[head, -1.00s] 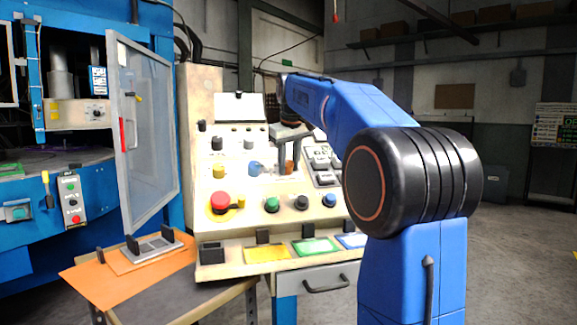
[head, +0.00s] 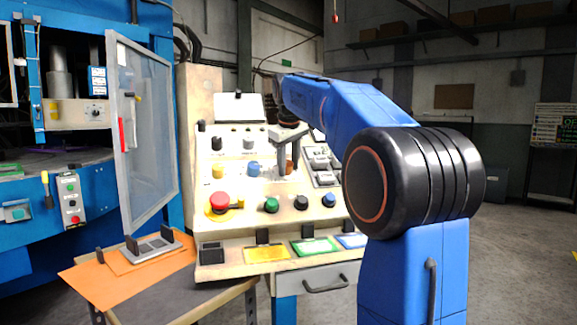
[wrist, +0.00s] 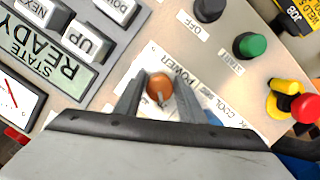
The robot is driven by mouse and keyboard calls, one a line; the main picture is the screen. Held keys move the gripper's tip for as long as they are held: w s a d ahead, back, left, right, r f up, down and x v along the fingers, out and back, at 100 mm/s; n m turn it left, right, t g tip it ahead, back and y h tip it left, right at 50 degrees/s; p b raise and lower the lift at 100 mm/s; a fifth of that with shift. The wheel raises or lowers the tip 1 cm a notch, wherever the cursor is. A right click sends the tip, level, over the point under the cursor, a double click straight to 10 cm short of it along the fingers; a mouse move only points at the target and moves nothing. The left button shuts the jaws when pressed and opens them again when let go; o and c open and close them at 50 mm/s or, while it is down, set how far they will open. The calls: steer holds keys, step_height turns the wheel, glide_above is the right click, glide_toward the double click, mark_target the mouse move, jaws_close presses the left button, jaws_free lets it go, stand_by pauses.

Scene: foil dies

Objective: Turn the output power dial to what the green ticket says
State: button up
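The output power dial is an orange-brown knob (head: 289,167) on the sloped panel. In the wrist view the knob (wrist: 159,86) stands on a white plate (wrist: 207,96) with partly covered lettering that includes "POWER". A pale pointer mark on it points down in that view. My gripper (wrist: 161,80) has one finger on each side of the knob. The fingers look apart, with narrow gaps at the knob; contact is not clear. In the head view my gripper (head: 284,172) partly hides the knob. The green ticket (head: 314,246) lies on the lower ledge; its writing is too small to read.
A blue knob (head: 253,169) is left of the dial, and a red emergency button (head: 219,202) is lower left. A green button (wrist: 252,45) and dark button (wrist: 209,9) are near my fingers. Keys and a display (wrist: 45,62) flank them. A yellow ticket (head: 267,254) lies beside the green one.

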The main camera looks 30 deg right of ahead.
steer(key=shift+o, duration=0.9)
steer(key=v, duration=1.7)
steer(key=shift+r, duration=0.25)
steer(key=s+a+f+m+y, duration=0.1)
steer(key=s+a+f, duration=0.4)
steer(key=s+f, duration=0.6)
steer(key=s+a+f, duration=0.5)
steer(key=s+f, duration=0.6)
steer(key=f, duration=1)
steer(key=s+a+f+m+y, duration=0.1)
steer(key=s+a+f, duration=0.4)
steer(key=s+f, duration=0.5)
step_height(320, 180, down, 7)
steer(key=shift+s+r+m+y, duration=0.25)
steer(key=shift+s+m+y, duration=0.05)
steer(key=shift+s, duration=0.1)
